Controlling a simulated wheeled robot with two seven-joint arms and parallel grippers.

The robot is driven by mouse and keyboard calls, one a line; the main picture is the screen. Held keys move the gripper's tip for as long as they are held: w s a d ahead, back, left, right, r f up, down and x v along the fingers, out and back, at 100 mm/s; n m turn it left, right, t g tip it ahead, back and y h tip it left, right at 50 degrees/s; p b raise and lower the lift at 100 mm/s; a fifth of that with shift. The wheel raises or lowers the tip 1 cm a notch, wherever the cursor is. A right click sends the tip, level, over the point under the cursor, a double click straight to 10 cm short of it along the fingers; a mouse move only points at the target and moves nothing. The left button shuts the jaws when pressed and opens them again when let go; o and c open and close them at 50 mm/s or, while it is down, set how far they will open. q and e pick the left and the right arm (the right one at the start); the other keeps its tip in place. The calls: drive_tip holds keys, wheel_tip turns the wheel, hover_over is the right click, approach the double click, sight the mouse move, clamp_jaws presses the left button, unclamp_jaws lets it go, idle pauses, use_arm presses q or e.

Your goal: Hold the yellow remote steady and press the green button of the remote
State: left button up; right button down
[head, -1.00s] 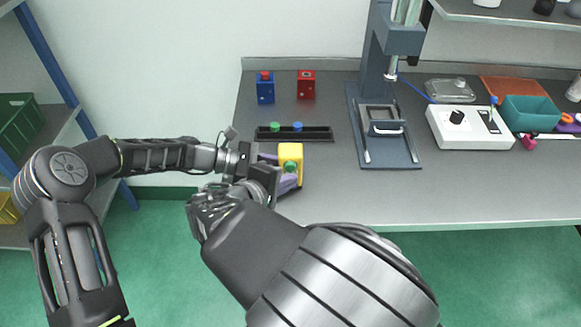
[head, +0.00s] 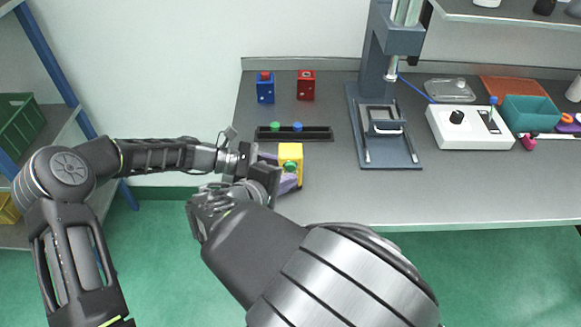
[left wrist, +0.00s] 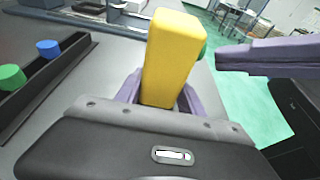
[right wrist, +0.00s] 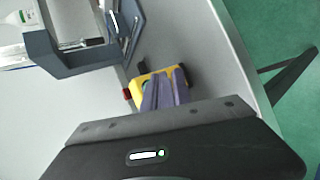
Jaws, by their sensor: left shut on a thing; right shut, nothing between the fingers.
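The yellow remote (head: 290,152) stands near the left end of the bench, with a green button (head: 290,166) on its side facing me. My left gripper (left wrist: 160,92) is shut on the remote, its purple fingers on either side of the yellow body. In the left wrist view the green button (left wrist: 204,50) shows at the remote's right edge. My right gripper (head: 288,184) is shut and empty, with its fingertips close to the button side. In the right wrist view its purple fingers (right wrist: 166,84) overlap the yellow remote (right wrist: 140,82). I cannot tell whether they touch the button.
A black tray (head: 318,134) with a green and a blue knob lies just behind the remote. A blue box (head: 265,93) and a red box (head: 306,90) stand farther back. A grey press stand (head: 384,162) is to the right. The front middle of the bench is clear.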

drive_tip(key=shift+w, duration=0.2)
drive_tip(key=shift+w, duration=0.25)
drive_tip(key=shift+w, duration=0.45)
idle(0.8)
idle(0.4)
drive_tip(key=shift+s, duration=0.9)
drive_tip(key=shift+s, duration=2.5)
use_arm(q)
drive_tip(key=o, duration=1.1)
drive_tip(key=shift+c, duration=0.2)
